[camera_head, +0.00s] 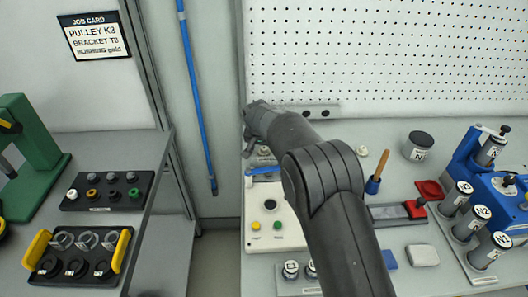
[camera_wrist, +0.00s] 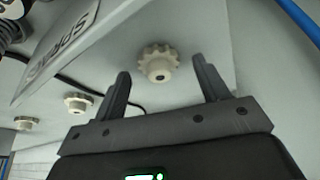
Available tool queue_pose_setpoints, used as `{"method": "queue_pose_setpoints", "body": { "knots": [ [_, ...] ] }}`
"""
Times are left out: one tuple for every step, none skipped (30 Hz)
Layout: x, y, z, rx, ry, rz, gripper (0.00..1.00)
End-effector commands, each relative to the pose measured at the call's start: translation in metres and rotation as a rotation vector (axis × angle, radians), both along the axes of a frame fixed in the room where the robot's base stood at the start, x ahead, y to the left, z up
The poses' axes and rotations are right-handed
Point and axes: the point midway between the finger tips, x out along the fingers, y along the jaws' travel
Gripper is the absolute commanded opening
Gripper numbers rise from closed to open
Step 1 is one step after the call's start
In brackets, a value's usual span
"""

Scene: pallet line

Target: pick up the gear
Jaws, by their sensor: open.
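A cream-white toothed gear (camera_wrist: 157,62) with a hub and dark bore lies on the grey bench in the wrist view. My gripper (camera_wrist: 162,68) is open. Its two dark fingers stand to the left and right of the gear in the picture, with nothing held between them. I cannot tell how far the fingertips are from the gear.
A white button box (camera_head: 268,228) stands in front of my gripper in the head view. A wood-handled brush (camera_head: 377,172), a dark cylinder (camera_head: 418,146) and a blue machine (camera_head: 490,185) are to the right. A dark cable (camera_wrist: 75,86) runs near the gears. The pegboard (camera_head: 390,60) closes the back.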

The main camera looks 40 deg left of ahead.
Motion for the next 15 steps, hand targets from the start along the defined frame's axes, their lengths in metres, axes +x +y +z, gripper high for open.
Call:
{"method": "queue_pose_setpoints", "body": {
  "knots": [
    [-0.0001,0.0,0.0005,0.0,0.0,0.0,0.68],
    [-0.0002,0.0,0.0005,0.0,0.0,0.0,0.68],
    [-0.0002,0.0,0.0005,0.0,0.0,0.0,0.68],
    [-0.0002,0.0,0.0005,0.0,0.0,0.0,0.65],
    [-0.0003,0.0,0.0004,0.0,0.0,0.0,0.63],
    [-0.0003,0.0,0.0004,0.0,0.0,0.0,0.6],
    [-0.0003,0.0,0.0004,0.0,0.0,0.0,0.57],
    [-0.0004,0.0,0.0005,0.0,0.0,0.0,0.55],
    [-0.0003,-0.0001,0.0005,0.0,0.0,0.0,0.51],
    [-0.0005,0.0,0.0005,0.0,0.0,0.0,0.49],
    [-0.0005,0.0,0.0005,0.0,0.0,0.0,0.47],
    [-0.0005,0.0,0.0005,0.0,0.0,0.001,0.43],
    [-0.0005,0.0,0.0005,0.0,0.0,0.001,0.41],
    [-0.0005,0.0,0.0005,0.0,0.0,0.001,0.38],
    [-0.0005,0.0,0.0005,0.0,0.0,0.001,0.35]
  ]
}}
